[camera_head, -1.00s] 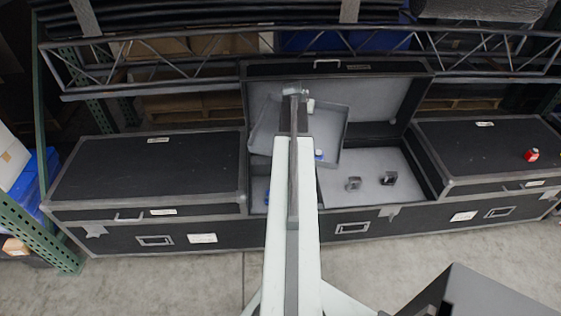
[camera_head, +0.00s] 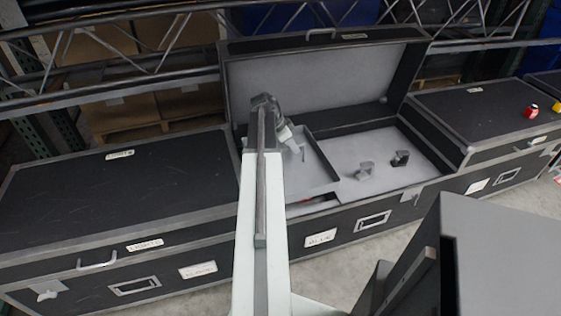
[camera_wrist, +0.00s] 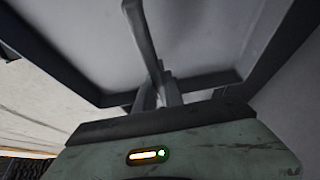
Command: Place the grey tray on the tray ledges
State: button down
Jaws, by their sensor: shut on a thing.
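The grey tray (camera_head: 318,172) is a shallow grey pan with a raised rim, over the left part of the open black case (camera_head: 345,217). It looks close to level in the head view. My gripper (camera_head: 295,146) is shut on it near its left side. The wrist view shows the gripper fingers (camera_wrist: 160,92) against the tray (camera_wrist: 215,45), whose grey inside and dark rim fill most of the picture. The tray and my arm hide the tray ledges, so I cannot tell whether the tray touches them.
Two small dark blocks, one (camera_head: 365,170) left of the other (camera_head: 401,158), stand on the case's grey right-hand surface. The raised lid (camera_head: 320,85) stands behind. Closed cases flank it on the left (camera_head: 110,190) and right (camera_head: 480,110); a red object (camera_head: 531,111) sits on the right one.

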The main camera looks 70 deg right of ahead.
aim_at(292, 164)
notch_tip(292, 164, down, 3)
jog(key=shift+b, duration=0.75)
jog(key=shift+w, duration=0.1)
notch_tip(292, 164, down, 7)
jog(key=b, duration=0.6)
jog(key=shift+r+b, duration=0.1)
jog(key=shift+b, duration=0.3)
jog(key=shift+f+b, duration=0.5)
jog(key=shift+b, duration=0.05)
jog(key=c, duration=1.4)
grip_release()
jog(key=shift+o, duration=0.2)
